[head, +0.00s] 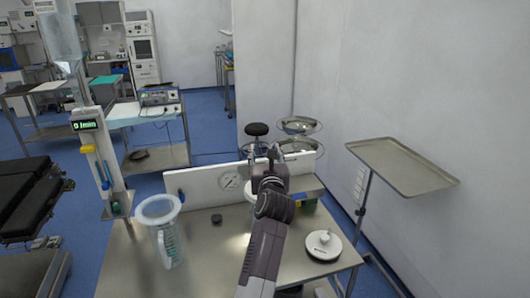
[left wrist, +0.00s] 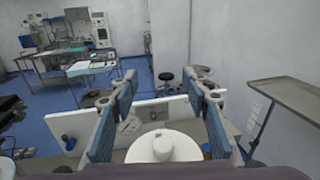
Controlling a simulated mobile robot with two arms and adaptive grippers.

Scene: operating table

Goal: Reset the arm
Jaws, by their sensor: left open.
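My left arm (head: 265,245) reaches forward over the steel table (head: 205,262). Its left gripper (head: 275,155) is near the low white panel at the table's back edge. In the left wrist view the two blue-padded fingers of the gripper (left wrist: 163,95) stand wide apart. A white round object with a raised top (left wrist: 163,147) shows low between them. I cannot tell how far below the fingers it is. In the head view my arm hides part of the area behind it. My right gripper is not in view.
A clear measuring jug (head: 166,240) stands at the table's left, and a white round lid with a knob (head: 324,244) lies at its right. A low white panel (head: 205,182) edges the back. A tray stand (head: 405,168) is at the right by the wall.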

